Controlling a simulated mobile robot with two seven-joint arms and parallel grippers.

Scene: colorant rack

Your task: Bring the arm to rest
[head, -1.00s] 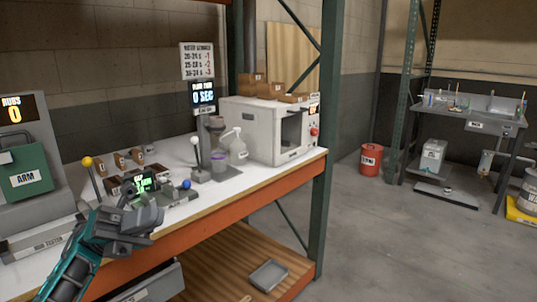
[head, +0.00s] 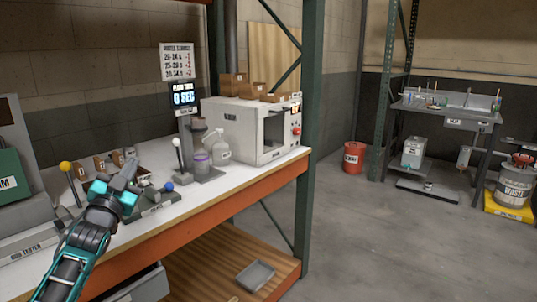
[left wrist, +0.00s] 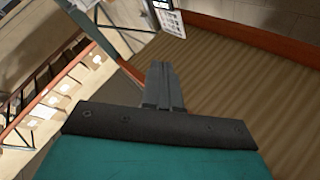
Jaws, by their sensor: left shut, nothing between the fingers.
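My left arm comes in from the lower left in the head view. Its gripper (head: 127,174) is over the white workbench top (head: 228,188), in front of a small device with a blue knob. The fingers are together and empty. In the left wrist view the closed fingers (left wrist: 163,88) show at the middle, with nothing between them. My right gripper is in neither view.
A lever with a yellow ball (head: 66,167) stands left of my gripper. A flow-timer stand (head: 186,110), a spray bottle (head: 218,147) and a white oven-like box (head: 240,128) stand further right. A green rack post (head: 308,120) edges the bench. The floor right of it is open.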

